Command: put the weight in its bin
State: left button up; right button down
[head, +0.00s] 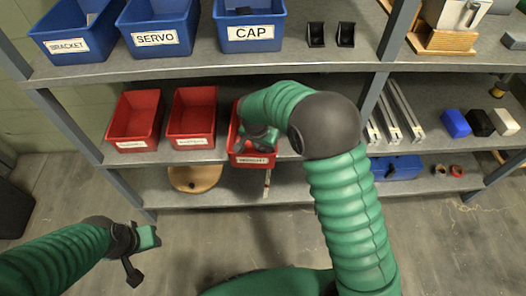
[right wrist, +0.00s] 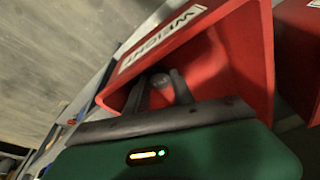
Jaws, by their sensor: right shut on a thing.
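The red bin labelled WEIGHT (head: 235,132) stands on the middle shelf, third from the left in the red row. It fills much of the right wrist view (right wrist: 245,55), tilted in the picture. My right gripper (head: 260,139) is inside the bin's opening. In the right wrist view its fingers (right wrist: 160,92) are shut on the weight (right wrist: 161,81), a small grey rounded thing against the bin's red inside. Whether the weight touches the bin floor is hidden. My left gripper (head: 140,255) hangs low at the left, away from the shelf; its jaws are unclear.
Two red bins (head: 136,113) (head: 193,109) stand left of the WEIGHT bin. Blue bins labelled BRACKET (head: 68,52), SERVO (head: 157,45) and CAP (head: 249,38) line the upper shelf. A shelf post (head: 376,88) stands to the right. The front floor is mostly clear.

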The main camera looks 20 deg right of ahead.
jog(key=shift+f, duration=0.95)
jog(key=shift+a+r, duration=0.1)
jog(key=shift+a, duration=0.25)
jog(key=c, duration=1.4)
grip_release()
pick_arm(q)
jog(key=shift+a+f, duration=0.1)
jog(key=shift+f, duration=0.3)
pick_arm(e)
jog(key=shift+o, duration=0.2)
jog(key=shift+d, duration=0.15)
